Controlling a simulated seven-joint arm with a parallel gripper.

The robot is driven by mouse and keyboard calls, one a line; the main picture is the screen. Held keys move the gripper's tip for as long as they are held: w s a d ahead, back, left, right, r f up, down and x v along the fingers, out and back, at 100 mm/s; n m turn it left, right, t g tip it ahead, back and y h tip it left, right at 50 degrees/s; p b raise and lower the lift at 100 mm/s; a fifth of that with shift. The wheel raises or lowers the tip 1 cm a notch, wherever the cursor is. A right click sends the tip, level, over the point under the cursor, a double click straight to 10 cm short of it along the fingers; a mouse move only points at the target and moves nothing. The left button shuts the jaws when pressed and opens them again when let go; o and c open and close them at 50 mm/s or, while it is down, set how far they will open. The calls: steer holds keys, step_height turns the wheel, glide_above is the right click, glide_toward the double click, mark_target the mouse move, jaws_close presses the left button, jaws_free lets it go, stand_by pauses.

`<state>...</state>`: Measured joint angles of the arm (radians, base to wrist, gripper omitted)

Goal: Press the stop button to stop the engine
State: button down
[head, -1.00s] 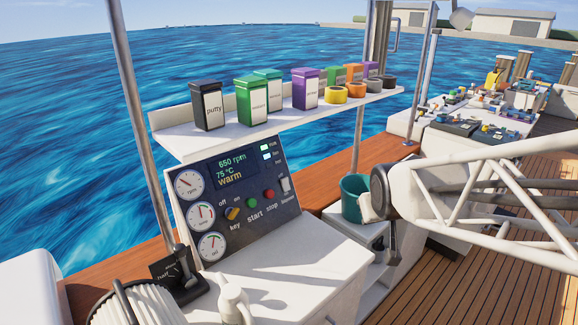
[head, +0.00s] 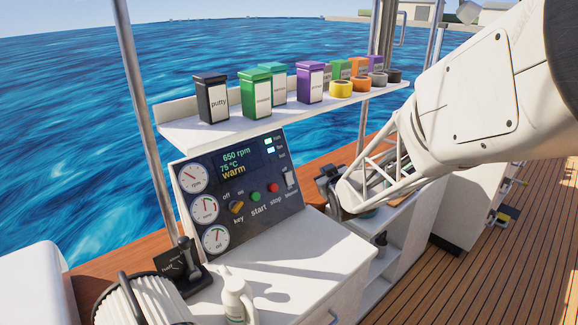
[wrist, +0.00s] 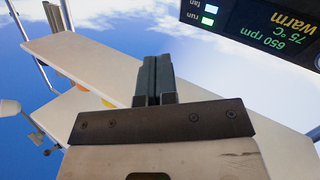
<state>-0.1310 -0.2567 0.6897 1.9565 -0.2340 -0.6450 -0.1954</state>
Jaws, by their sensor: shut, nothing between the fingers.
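The red stop button (head: 273,188) sits on the dark engine panel (head: 290,208), right of the green start button (head: 255,197) and above the printed word "stop". The display reads 650 rpm, 75 °C, warm. My gripper (wrist: 153,80) is shut and empty in the wrist view. In the head view, my gripper (head: 325,183) is a dark shape just right of the panel, apart from the red button; its fingertips are hard to make out. The wrist view shows the display (wrist: 275,30) upside down at the upper right; no buttons show there.
A white shelf (head: 215,135) with tins and tape rolls hangs above the panel. A yellow key switch (head: 237,207) and a white toggle (head: 290,178) flank the buttons. A white counter (head: 290,262) lies below, with a throttle lever (head: 187,262) and a white bottle (head: 236,300).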

mark_target(274, 188)
steer(key=w+a+f+n+t+y, duration=0.3)
steer(key=a+f+y, duration=0.3)
steer(key=a+f, duration=0.3)
steer(key=shift+w+f+n+y, duration=0.15)
steer(key=shift+w+n+y, duration=0.25)
steer(key=shift+w+n, duration=0.35)
steer(key=w+a+f, duration=0.3)
steer(key=w+a, duration=0.2)
steer(key=shift+w+a+f, duration=0.25)
steer(key=shift+a+f, duration=0.05)
steer(key=shift+f, duration=0.05)
